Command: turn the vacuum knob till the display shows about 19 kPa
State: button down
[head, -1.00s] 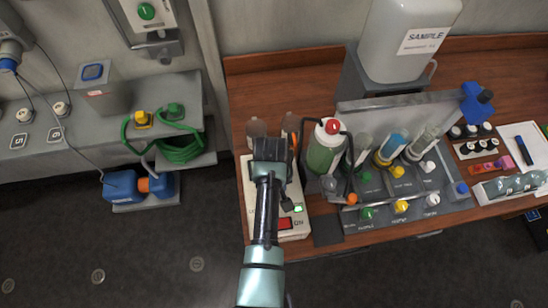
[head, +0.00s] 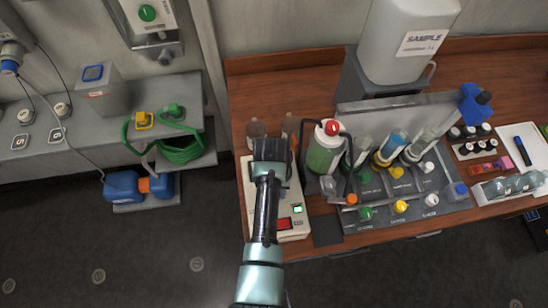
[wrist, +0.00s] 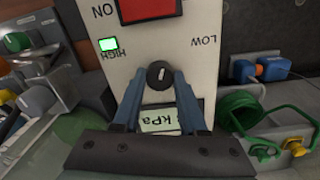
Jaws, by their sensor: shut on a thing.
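The vacuum knob (wrist: 159,74) is a small black round knob with a white pointer mark on the cream pump box (wrist: 205,70). In the wrist view my gripper (wrist: 160,80) has its two blue-grey fingers on either side of the knob, shut on it. The display (wrist: 158,121) lies just below, between the fingers, upside down in this view. Its "kPa" is readable, but the number is mostly hidden by the right finger. In the head view my gripper (head: 270,152) covers the knob and display.
The box carries a red switch (head: 284,223) marked ON and a lit green light (head: 297,209). Close to its right stand a green bottle with a red cap (head: 323,150) and a rack of tubes with coloured knobs (head: 400,207). Open floor lies in front of the bench.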

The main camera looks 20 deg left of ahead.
jog(key=shift+c, duration=2.2)
grip_release()
notch_tip(320, 180, up, 13)
jog(key=b, duration=0.2)
jog(key=shift+a, duration=0.15)
